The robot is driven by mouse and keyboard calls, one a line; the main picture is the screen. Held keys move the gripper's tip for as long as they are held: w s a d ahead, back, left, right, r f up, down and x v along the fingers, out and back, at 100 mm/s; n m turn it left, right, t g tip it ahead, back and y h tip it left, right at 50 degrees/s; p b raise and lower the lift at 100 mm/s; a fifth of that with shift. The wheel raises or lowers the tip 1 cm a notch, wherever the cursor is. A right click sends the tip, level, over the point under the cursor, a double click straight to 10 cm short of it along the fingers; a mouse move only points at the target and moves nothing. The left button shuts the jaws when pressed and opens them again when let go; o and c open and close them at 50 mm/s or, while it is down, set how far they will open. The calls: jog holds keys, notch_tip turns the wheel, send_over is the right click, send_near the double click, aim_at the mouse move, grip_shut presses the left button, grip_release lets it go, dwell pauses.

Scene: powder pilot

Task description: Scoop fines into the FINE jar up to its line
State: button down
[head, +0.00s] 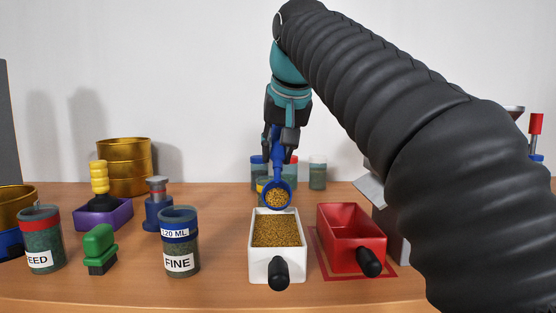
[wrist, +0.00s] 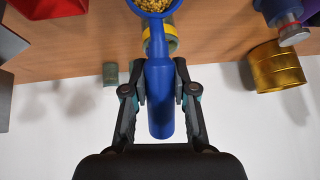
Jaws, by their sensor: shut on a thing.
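My gripper (head: 280,140) is shut on the handle of a blue scoop (head: 289,192); the wrist view shows both fingers (wrist: 160,95) pressed on the blue handle (wrist: 161,110). The scoop's bowl holds golden grains (head: 276,197) and hangs above the back edge of a white pan (head: 258,263). That pan holds more golden grains (head: 278,232) and has a black handle at the front. The FINE jar (head: 179,264) stands upright to the left of the pan, with a blue band marked 120 ML. I cannot tell the level inside it.
A red pan (head: 340,258) is right of the white pan. A green brush (head: 100,243), FEED jar (head: 40,235), purple tray (head: 103,213) and blue-based stamp (head: 158,209) stand left. Brass sieves (head: 124,158) and several small jars (head: 318,172) are behind. Bare table lies between FINE jar and white pan.

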jog(key=shift+s+a+r+t+b, duration=0.1)
jog(key=shift+s+r+t+b, duration=0.2)
jog(key=shift+s+t+b, duration=0.75)
jog(key=shift+r, duration=0.2)
jog(key=shift+s+a+r+n+t, duration=0.1)
jog(key=shift+s+r+n+t, duration=0.1)
jog(key=shift+s+t, duration=0.7)
jog(key=shift+s+a+r+n+t, duration=0.1)
jog(key=shift+s+r+t, duration=0.05)
jog(key=shift+s+t, duration=0.7)
jog(key=shift+w, duration=0.1)
jog(key=n+t, duration=0.1)
jog(key=t, duration=0.6)
send_near(273, 152)
jog(key=shift+a+r, duration=0.5)
jog(key=shift+r, duration=0.25)
